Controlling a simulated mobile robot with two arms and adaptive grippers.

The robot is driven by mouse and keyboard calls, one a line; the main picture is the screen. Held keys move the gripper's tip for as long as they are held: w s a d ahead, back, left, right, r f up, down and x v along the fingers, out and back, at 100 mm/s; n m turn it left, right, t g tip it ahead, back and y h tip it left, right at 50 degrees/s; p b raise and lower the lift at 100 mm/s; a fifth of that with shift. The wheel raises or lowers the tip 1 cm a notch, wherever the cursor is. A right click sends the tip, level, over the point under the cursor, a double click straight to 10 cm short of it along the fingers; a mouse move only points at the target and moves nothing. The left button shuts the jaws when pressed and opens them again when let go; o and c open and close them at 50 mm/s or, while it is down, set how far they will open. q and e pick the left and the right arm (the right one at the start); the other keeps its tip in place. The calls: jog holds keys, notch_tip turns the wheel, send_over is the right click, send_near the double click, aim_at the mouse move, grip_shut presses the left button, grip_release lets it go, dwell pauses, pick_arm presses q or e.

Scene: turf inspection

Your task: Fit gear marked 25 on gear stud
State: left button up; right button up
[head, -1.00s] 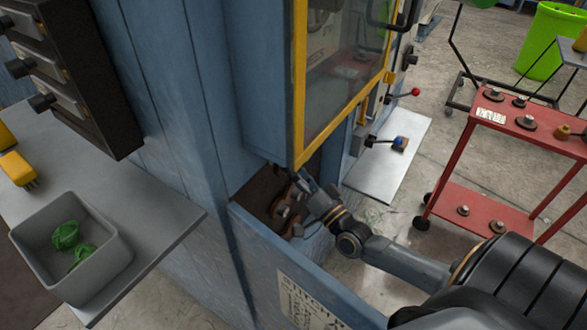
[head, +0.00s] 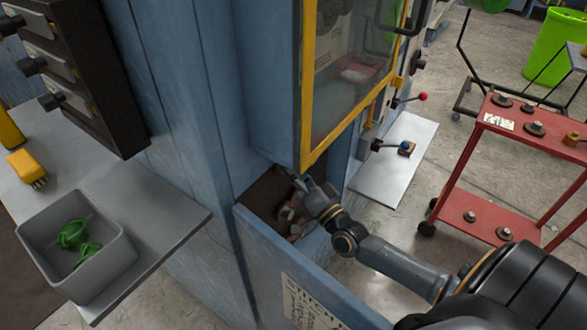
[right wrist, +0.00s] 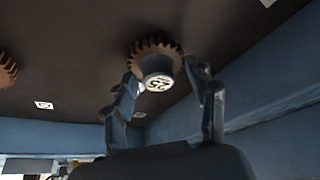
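The brown toothed gear with a pale hub label reading 25 (right wrist: 157,82) is in front of a dark panel in the right wrist view, its label upside down. My right gripper (right wrist: 165,86) has one finger on each side of the hub. The fingers stand apart, with a gap on the right side; contact on the left is unclear. In the head view my right gripper (head: 306,190) reaches into the blue machine's open compartment, beside brown gear parts (head: 289,214). The stud behind the gear is hidden, so I cannot tell how the gear sits on it. My left gripper is out of view.
Another brown gear (right wrist: 6,72) shows at the panel's left edge. Blue compartment walls (head: 300,268) and a yellow-framed door (head: 306,90) stand close around my right arm. A red cart (head: 520,130) with several parts stands right. A grey bin (head: 110,265) sits on the left shelf.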

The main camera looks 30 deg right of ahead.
jog(key=shift+o, duration=1.4)
jog(key=shift+f, duration=0.1)
jog(key=v, duration=1.2)
